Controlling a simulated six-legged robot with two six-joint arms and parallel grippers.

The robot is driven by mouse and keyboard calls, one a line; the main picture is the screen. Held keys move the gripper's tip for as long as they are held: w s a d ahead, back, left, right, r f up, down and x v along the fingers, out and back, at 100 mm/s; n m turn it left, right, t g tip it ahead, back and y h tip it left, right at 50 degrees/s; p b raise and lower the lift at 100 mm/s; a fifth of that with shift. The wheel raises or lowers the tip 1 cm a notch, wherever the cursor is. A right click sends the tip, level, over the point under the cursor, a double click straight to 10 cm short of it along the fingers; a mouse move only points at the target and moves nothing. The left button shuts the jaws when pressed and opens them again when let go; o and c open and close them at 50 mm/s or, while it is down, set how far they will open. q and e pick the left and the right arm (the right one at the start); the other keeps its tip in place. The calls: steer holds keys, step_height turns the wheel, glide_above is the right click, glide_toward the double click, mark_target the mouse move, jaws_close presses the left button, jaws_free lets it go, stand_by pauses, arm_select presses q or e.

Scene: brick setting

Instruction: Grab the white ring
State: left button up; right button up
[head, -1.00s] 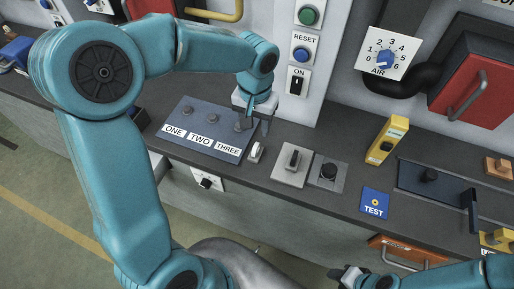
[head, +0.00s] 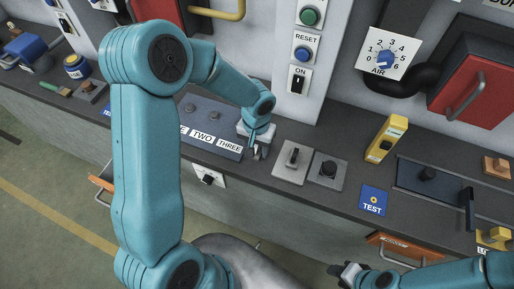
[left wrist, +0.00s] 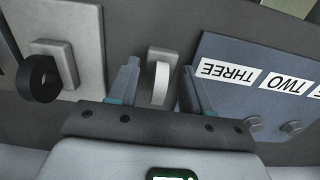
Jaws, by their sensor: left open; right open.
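The white ring (left wrist: 163,84) shows in the left wrist view, standing on edge in front of a small grey block (left wrist: 163,56). My left gripper (head: 257,153) is open at the counter, just right of the THREE label in the head view. In the left wrist view its two fingers are on either side of the ring, with visible gaps, so it is not gripped. In the head view the gripper mostly hides the ring. My right gripper (head: 346,272) is open and empty at the bottom, in front of the counter.
A blue-grey panel labelled TWO and THREE (head: 213,126) with knobs lies beside the left gripper. A yellow block (head: 386,140) and a blue TEST plate (head: 373,201) are further right.

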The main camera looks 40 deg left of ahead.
arm_select(q)
steer(key=shift+w, duration=0.1)
steer(key=c, duration=0.8)
steer(key=shift+r, duration=0.1)
